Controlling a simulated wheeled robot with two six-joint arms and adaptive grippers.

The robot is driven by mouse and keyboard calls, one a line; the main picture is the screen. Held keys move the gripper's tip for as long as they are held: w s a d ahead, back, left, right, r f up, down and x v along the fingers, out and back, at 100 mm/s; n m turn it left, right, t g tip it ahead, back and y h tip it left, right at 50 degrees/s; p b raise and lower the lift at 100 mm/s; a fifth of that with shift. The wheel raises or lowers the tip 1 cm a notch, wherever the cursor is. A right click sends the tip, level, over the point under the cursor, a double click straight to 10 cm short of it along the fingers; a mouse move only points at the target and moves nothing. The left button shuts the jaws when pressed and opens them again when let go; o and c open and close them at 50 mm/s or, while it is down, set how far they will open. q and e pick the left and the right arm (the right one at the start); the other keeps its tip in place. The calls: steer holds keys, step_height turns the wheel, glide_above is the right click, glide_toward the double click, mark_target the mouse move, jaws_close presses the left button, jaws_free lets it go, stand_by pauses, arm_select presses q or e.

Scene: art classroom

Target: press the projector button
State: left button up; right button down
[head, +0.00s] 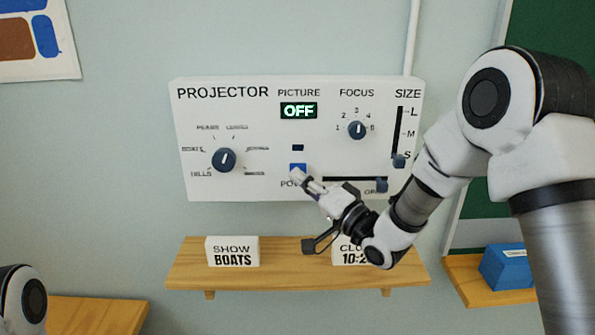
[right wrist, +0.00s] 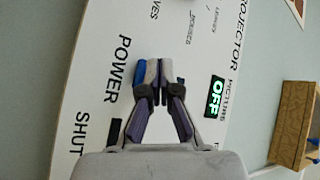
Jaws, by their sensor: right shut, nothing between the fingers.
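The projector panel (head: 235,120) is a white box on the wall, with a small display (head: 298,110) reading OFF in green. Below it is the blue button (head: 298,167) above the word POWER. My right gripper (head: 299,178) is shut and empty, its fingertips at the lower edge of the blue button. In the right wrist view the closed fingertips (right wrist: 159,70) are over the panel, and a bit of the blue button (right wrist: 140,72) shows beside them. I cannot tell whether they touch it. The fingers and wrist hide part of the POWER label. My left gripper is out of view.
The panel also has a left dial (head: 225,160), a focus knob (head: 357,129), a size slider (head: 399,160) and a lower slider (head: 381,185). Below, a wooden shelf (head: 290,280) holds a SHOW BOATS sign (head: 232,251) and another sign partly hidden by my right arm.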

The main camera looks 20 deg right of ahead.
steer(key=shift+s, duration=0.15)
steer(key=s+a+b, duration=0.1)
steer(key=s, duration=0.4)
steer(key=shift+s+a, duration=0.4)
